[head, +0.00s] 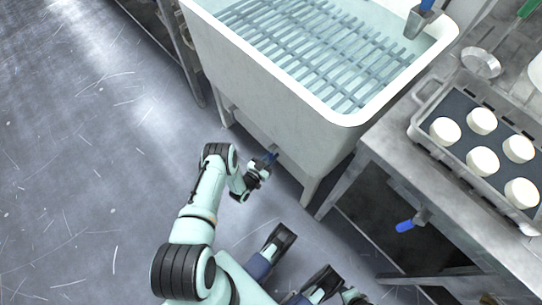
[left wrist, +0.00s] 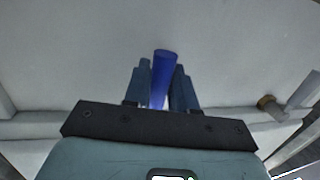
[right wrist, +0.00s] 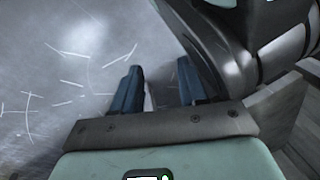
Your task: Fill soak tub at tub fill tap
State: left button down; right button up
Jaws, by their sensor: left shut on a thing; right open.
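The white soak tub (head: 270,75) stands at the top middle of the head view. A slatted blue-grey rack shows inside it with pale blue water around the slats. The fill tap (head: 420,18) reaches over its right rim; its upper part is cut off. My left gripper (head: 262,168) is low at the tub's near side, shut on a blue handle (left wrist: 163,75) that stands between its fingers in the left wrist view. What the handle joins is hidden. My right gripper (right wrist: 160,88) is open and empty over the floor in the right wrist view.
A metal bench (head: 385,150) stands right of the tub with a tray (head: 420,132) of several white discs. A brass fitting (left wrist: 267,103) shows in the left wrist view. The floor at left is clear.

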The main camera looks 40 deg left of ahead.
pick_arm(q)
jog(key=c, duration=1.1)
grip_release()
jog(key=shift+o, duration=0.2)
jog(key=s+d+r+p, duration=0.1)
jog(key=s+p, duration=0.2)
jog(key=s, duration=1)
jog(key=shift+s+d+p, duration=0.15)
jog(key=shift+d+p, duration=0.1)
jog(key=shift+p, duration=0.1)
pick_arm(e)
jog(key=w+a+r+t, duration=0.1)
jog(key=w+r, duration=0.2)
jog(key=r, duration=0.3)
jog(key=shift+w+a+t, duration=0.3)
jog(key=shift+w, duration=0.1)
